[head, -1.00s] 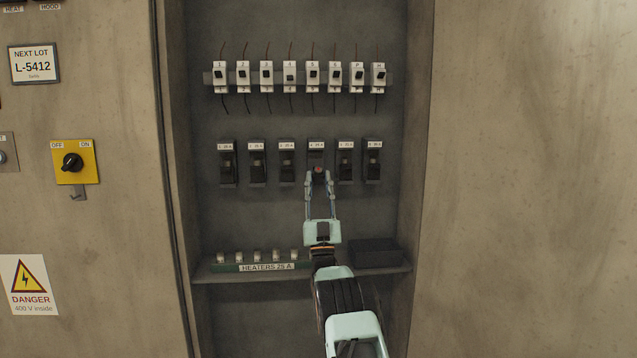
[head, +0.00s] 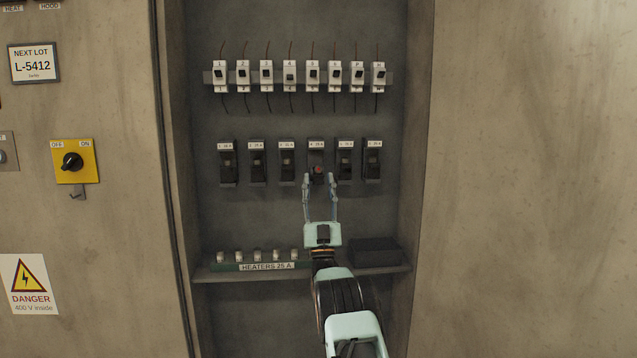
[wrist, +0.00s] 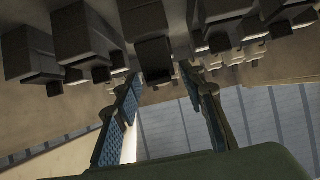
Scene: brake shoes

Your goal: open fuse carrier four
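Fuse carrier four (head: 317,157) is the fourth black unit from the left in the middle row, with a white label on top. A red spot shows on its front, unlike its neighbours. Its lower part sits between my fingertips, and I cannot tell how far it is tilted. My gripper (head: 320,182) is open just below and in front of it, with a finger to each side. In the wrist view, my spread fingers (wrist: 158,78) have a gap between them, with a dark block (wrist: 154,60) just beyond, gripped by neither.
Other fuse carriers flank it closely, including those at left (head: 286,162) and right (head: 345,162). White breakers (head: 290,76) line the row above. Below, a shelf (head: 330,271) bears a green fuse rack (head: 225,267) and a dark box (head: 375,252). Cabinet walls bound both sides.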

